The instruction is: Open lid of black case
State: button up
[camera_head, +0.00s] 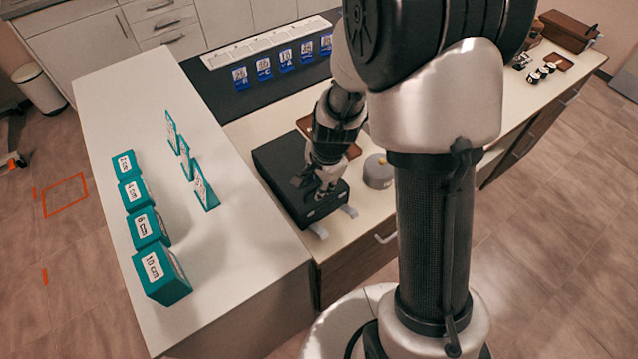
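The black case (275,160) lies on the light counter left of my arm. Its top looks flat and level, so the lid appears closed. Two light grey tabs (319,231) stick out at its front edge. My gripper (318,192) is over the front right part of the case, pointing down, close to or touching its top near the front edge. The fingers are small and partly overlapped by the wrist. I cannot tell whether they are open or shut, or whether they touch the case.
A brown tray (352,151) lies behind my wrist, and a round grey container (378,171) stands right of the case. The white table (235,240) at left carries several teal labelled blocks (161,275). Blue cards (285,61) stand on a dark surface behind.

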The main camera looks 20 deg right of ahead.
grip_shut()
dwell(0.4)
dwell(0.4)
